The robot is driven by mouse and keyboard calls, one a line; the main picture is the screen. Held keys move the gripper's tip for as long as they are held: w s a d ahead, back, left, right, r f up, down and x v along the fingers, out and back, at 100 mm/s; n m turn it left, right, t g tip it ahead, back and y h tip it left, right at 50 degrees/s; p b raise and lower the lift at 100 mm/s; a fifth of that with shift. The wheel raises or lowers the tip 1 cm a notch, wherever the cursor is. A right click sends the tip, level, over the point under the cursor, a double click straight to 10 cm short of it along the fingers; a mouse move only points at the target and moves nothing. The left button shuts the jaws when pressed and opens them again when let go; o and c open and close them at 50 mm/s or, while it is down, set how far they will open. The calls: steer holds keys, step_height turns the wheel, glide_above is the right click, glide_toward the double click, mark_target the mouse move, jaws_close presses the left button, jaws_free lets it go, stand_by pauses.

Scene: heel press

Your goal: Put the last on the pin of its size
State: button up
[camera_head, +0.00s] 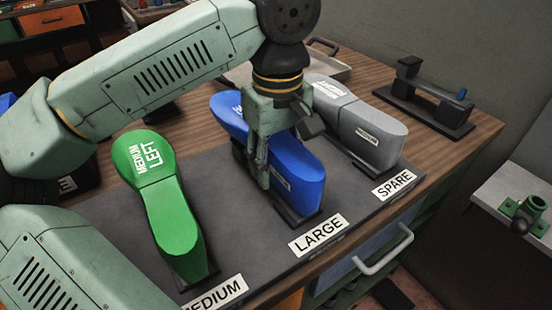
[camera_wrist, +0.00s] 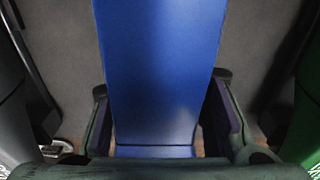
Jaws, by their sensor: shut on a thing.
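A blue last (camera_head: 301,168) is at the LARGE label (camera_head: 319,234), between the green and grey lasts, with its toe toward the back. A dark base shows under its near end. My gripper (camera_head: 283,150) is shut on it, with one finger on each side. In the wrist view the blue last (camera_wrist: 160,60) fills the middle between the pads of my gripper (camera_wrist: 165,105). The pin is hidden, so I cannot tell whether the last is seated. Its top lettering is mostly covered by my gripper.
A green last (camera_head: 160,190) marked MEDIUM LEFT stands left, by the MEDIUM label (camera_head: 215,293). A black stand (camera_head: 425,97) and a metal tray (camera_head: 330,65) are behind on the wooden bench.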

mark_target(279, 141)
steer(key=shift+f+b, duration=0.35)
steer(key=shift+f, duration=0.05)
steer(key=o, duration=1.5)
steer(key=shift+f, duration=0.1)
steer(key=shift+s, duration=0.1)
steer(key=shift+s+d+r, duration=0.1)
steer(key=shift+r, duration=2.1)
steer(key=shift+d+r, duration=0.1)
steer(key=shift+r, duration=2.1)
